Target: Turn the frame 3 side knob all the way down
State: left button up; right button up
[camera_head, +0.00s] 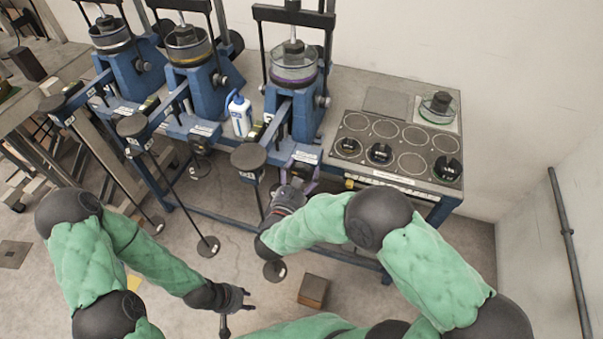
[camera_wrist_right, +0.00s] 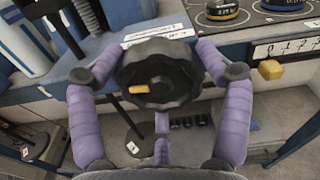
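Frame 3 (camera_head: 298,110), the blue lever frame with the purple ring, is the rightmost of the frames in the head view. Its side knob (camera_wrist_right: 172,70) is a black lobed knob with a yellow pointer, which points left in the right wrist view. My right gripper (camera_head: 296,180) is at the front of this frame. Its purple fingers (camera_wrist_right: 158,58) curl around the knob, with the tips against its left and right edges; the exact contact is partly hidden. My left gripper (camera_head: 238,306) hangs low over the floor, empty, its fingers apart.
The grey bench top carries a panel of ring marks (camera_head: 384,131) with black weights on the right. A white bottle (camera_head: 240,116) stands left of frame 3. A round lever pad (camera_head: 248,157) is close left of my right gripper. A brown block (camera_head: 313,291) lies on the floor.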

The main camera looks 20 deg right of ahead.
jog(key=shift+w+d+r, duration=0.1)
jog(key=shift+w+d, duration=0.05)
jog(key=shift+w, duration=0.05)
jog(key=shift+s, duration=0.1)
jog(key=shift+v, duration=3.15)
